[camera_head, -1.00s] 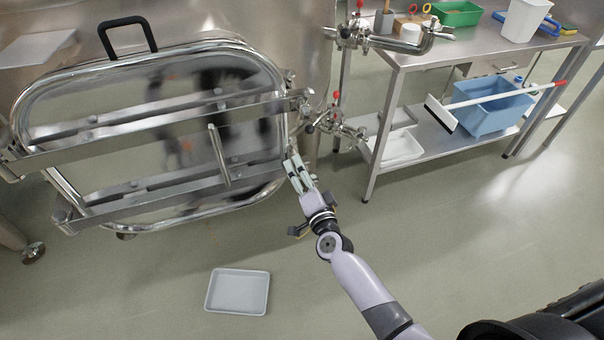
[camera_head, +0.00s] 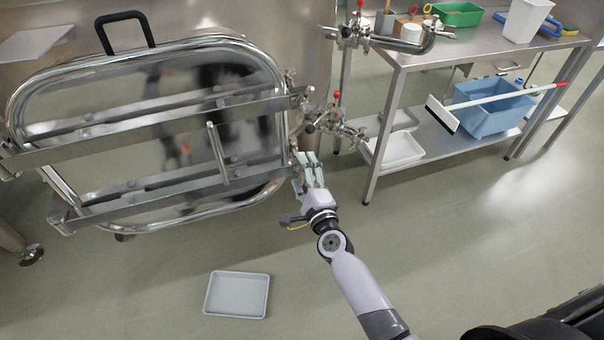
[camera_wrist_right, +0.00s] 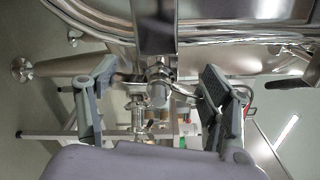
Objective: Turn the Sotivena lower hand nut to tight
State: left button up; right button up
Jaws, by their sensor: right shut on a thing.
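The steel vat (camera_head: 322,100) has a rounded door (camera_head: 150,150) crossed by two clamp bars. The lower bar (camera_head: 110,203) ends at the door's right edge, where my right gripper (camera_head: 306,163) is. In the right wrist view, the hand nut (camera_wrist_right: 158,88) shows as a round metal hub between the fingers of my right gripper (camera_wrist_right: 158,98). The fingers stand well apart, with the nut's side arms spanning between them, and are shut on it. In the head view the gripper hides the nut. Its exact tightness cannot be told. My left gripper is not in view.
A pale tray (camera_head: 237,294) lies on the floor. The floor around is mostly clear.

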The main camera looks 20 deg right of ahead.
jog(key=shift+m, duration=0.5)
jog(key=o, duration=1.2)
jog(key=shift+c, duration=0.2)
jog(key=s, duration=1.2)
jog(key=shift+d, duration=0.2)
